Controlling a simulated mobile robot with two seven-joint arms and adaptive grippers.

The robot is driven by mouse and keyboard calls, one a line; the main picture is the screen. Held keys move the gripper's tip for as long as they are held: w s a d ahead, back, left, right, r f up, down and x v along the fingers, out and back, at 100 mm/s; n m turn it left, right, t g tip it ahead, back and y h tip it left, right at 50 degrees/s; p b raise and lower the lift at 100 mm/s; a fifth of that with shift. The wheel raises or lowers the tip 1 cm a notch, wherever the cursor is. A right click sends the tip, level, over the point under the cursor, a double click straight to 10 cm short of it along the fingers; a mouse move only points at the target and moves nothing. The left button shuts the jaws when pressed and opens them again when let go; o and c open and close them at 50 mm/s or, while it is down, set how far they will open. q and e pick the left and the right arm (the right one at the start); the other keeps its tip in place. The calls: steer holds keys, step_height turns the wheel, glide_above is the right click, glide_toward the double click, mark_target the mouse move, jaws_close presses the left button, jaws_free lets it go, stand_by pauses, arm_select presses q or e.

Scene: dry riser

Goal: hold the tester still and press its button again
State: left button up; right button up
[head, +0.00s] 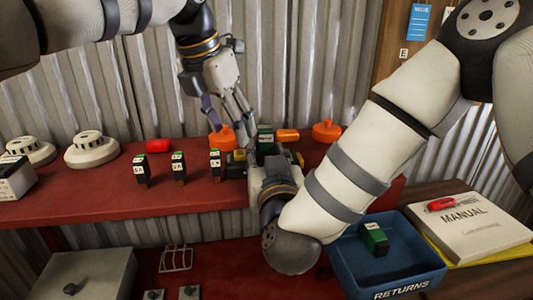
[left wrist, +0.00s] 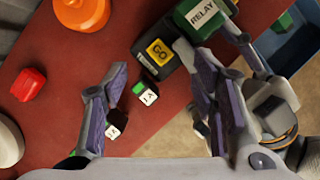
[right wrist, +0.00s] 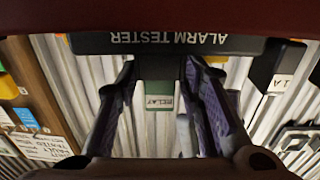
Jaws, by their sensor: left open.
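The alarm tester (right wrist: 165,42) is a dark box on the red shelf, its label upside down in the right wrist view. Its yellow GO button (left wrist: 158,52) is uncovered in the left wrist view. A green relay with a white label (left wrist: 203,14) stands up from the tester.
Several small black relays (head: 178,167) stand on the red shelf (head: 100,191) left of the tester. Orange pieces (head: 327,131) and white detectors (head: 91,150) lie along the back. A blue returns bin (head: 400,284) holding a green relay (head: 375,239) and a manual (head: 470,228) are at right.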

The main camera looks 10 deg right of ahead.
stand_by(0.3)
arm_select(q)
jaws_close()
stand_by(1.2)
